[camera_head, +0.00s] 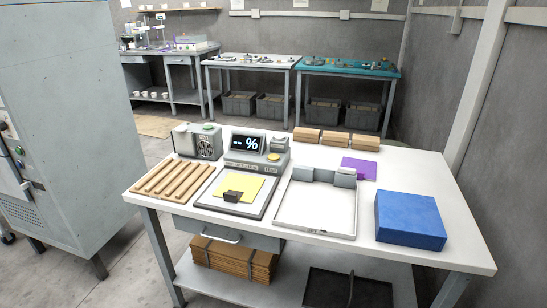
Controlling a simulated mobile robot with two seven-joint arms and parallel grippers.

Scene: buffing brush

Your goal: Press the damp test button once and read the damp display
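The damp display (247,143) is a dark screen on a grey unit at the back middle of the white table. A grey box (197,143) with a round grille and a green top part stands left of the display. Neither of my grippers is in view.
On the white table (410,178) are a ribbed wooden rack (172,180), a yellow sheet under a dark block (233,196), a white tray (312,230), a purple sheet (359,167), a blue box (409,219) and brown blocks (335,139). A grey cabinet (75,120) stands left.

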